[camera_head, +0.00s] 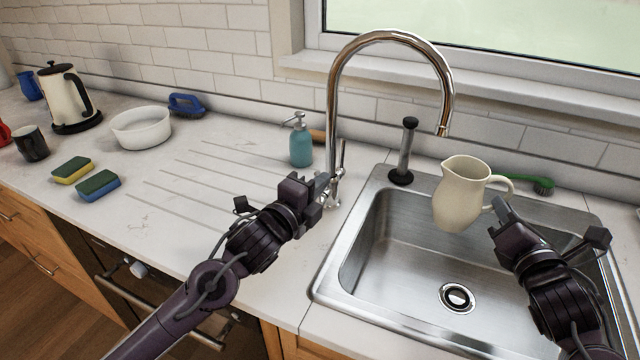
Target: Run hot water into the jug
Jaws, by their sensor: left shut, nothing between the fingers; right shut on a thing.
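A cream jug (461,194) is upright over the steel sink (375,250), close to the tap's spout. My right gripper (498,205) is shut on the jug's handle at its right side. The tall chrome tap (333,110) arches over the sink, and its spout end is just above and left of the jug's mouth. No water stream shows. My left gripper (325,188) is shut and empty beside the tap's base, next to the slim lever (341,160). I cannot tell whether it touches the lever.
A teal soap bottle (300,145) stands left of the tap. A plunger (405,155) and a green brush (530,182) are behind the sink. Two sponges (97,186), a white bowl (141,128) and a kettle (66,98) stand further left. The ridged drainer area is clear.

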